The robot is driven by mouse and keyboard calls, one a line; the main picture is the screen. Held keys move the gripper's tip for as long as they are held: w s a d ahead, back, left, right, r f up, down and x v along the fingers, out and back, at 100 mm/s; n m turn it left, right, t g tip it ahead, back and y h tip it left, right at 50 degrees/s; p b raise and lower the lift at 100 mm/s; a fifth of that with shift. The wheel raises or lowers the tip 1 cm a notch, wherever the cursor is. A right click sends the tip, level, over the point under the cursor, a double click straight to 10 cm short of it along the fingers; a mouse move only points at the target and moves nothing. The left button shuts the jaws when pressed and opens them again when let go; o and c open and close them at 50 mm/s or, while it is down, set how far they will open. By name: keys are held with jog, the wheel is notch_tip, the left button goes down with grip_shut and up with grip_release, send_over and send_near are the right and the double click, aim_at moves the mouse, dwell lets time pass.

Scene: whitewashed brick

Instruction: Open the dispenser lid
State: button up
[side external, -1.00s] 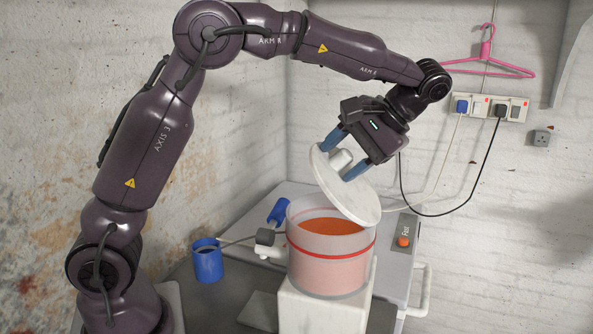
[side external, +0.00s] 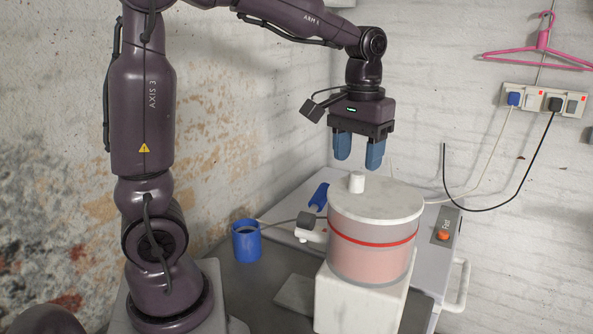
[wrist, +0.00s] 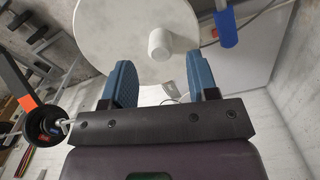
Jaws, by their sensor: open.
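The dispenser (side external: 370,262) is a clear round tub with a red band and pinkish contents, standing on a white base. Its round white lid (side external: 395,198) lies flat on top and covers the opening. The lid's short white knob (side external: 357,183) stands upright near the lid's left part. My gripper (side external: 358,162) is open and empty, pointing down a little above the knob, its blue fingers apart. In the wrist view the lid (wrist: 115,30) and its knob (wrist: 160,44) show beyond the two fingers, the knob lying between them in the picture.
A blue cup (side external: 246,243) stands left of the dispenser. A blue-handled tool (side external: 319,197) lies behind it. A panel with an orange button (side external: 443,235) is at the right. Cables hang from wall sockets (side external: 545,101); a pink hanger (side external: 540,45) is above.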

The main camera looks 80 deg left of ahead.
aim_at(357, 174)
jog(key=shift+m+t, duration=0.6)
jog(key=shift+m, duration=0.3)
jog(key=r, duration=0.5)
jog(key=shift+s+d+r, duration=0.15)
jog(key=shift+s+d, duration=0.2)
jog(key=shift+d, duration=0.05)
jog(key=s+d+f+m+t, duration=0.4)
jog(key=s+d, duration=0.2)
jog(key=s, duration=0.5)
jog(key=shift+s+d+f+m, duration=0.15)
jog(key=shift+s+f+m, duration=0.05)
jog(key=shift+s+m, duration=0.15)
